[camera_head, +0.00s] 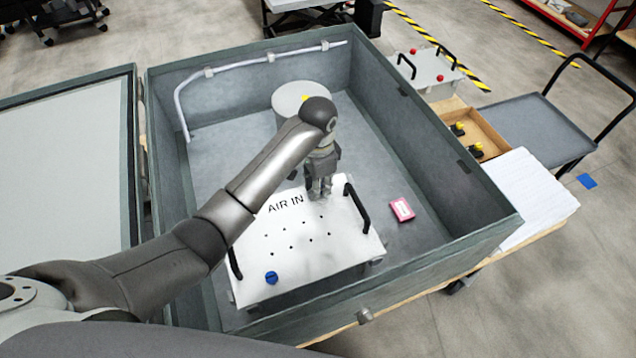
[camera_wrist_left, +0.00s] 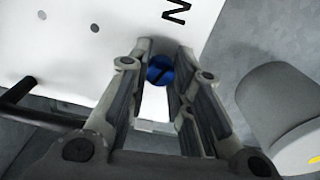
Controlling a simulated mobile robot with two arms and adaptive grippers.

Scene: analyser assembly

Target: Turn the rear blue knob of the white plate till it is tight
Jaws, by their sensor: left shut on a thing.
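The white plate (camera_head: 290,245) marked "AIR IN" lies inside the grey case and has a black handle at each side. The front blue knob (camera_head: 271,277) stands on its near left part. My left gripper (camera_head: 319,192) points down at the far edge of the plate, near the right handle. In the left wrist view the rear blue knob (camera_wrist_left: 159,70) sits between the fingers of my left gripper (camera_wrist_left: 160,80), which are shut on it. In the head view the gripper hides this knob. My right gripper is not in view.
The grey case walls (camera_head: 420,150) surround the plate. A grey cylinder (camera_head: 290,97) stands behind the gripper, and a pink box (camera_head: 402,209) lies right of the plate. Outside are a cardboard box (camera_head: 485,140) and a white plate with red knobs (camera_head: 425,72).

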